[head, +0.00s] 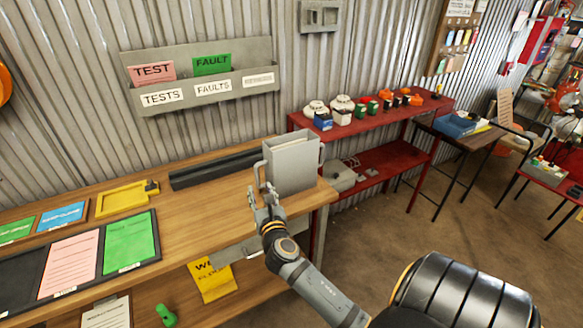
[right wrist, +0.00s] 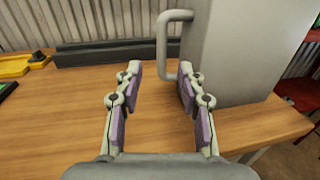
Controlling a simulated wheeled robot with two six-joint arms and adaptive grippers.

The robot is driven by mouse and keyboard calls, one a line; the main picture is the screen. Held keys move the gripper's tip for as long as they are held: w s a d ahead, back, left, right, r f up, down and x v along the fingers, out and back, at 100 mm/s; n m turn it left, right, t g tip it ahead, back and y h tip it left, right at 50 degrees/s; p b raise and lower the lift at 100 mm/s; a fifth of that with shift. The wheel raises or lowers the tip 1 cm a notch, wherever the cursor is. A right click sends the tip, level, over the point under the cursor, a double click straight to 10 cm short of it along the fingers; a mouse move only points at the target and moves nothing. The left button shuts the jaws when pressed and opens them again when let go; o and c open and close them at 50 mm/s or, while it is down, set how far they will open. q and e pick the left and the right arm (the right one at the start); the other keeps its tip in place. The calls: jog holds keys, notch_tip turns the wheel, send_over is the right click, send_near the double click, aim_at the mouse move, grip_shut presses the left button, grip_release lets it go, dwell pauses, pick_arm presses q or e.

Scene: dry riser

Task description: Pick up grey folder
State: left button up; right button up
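The grey folder (head: 291,166) is a box-like holder with handles on its sides, standing upright near the right end of the wooden bench. It also shows in the right wrist view (right wrist: 238,50), with its left handle (right wrist: 164,42) near the fingertips. My right gripper (head: 264,193) is in front of the folder's left side. In the right wrist view its fingers (right wrist: 157,85) are spread open, with nothing between the pads; the handle's lower end is just beyond the right fingertip. Whether they touch is unclear. My left gripper is not in view.
The wooden bench (head: 200,210) carries a dark rail (head: 215,168), a yellow tray (head: 122,199) and coloured cards at left. A red shelf (head: 385,118) with small items stands right of the folder. A wall rack (head: 200,75) hangs above. Bench space left of the folder is clear.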

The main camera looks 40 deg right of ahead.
aim_at(258, 180)
jog(key=x, duration=0.5)
jog(key=shift+d+f, duration=0.15)
jog(key=shift+s, duration=0.2)
jog(key=shift+c, duration=0.8)
grip_shut()
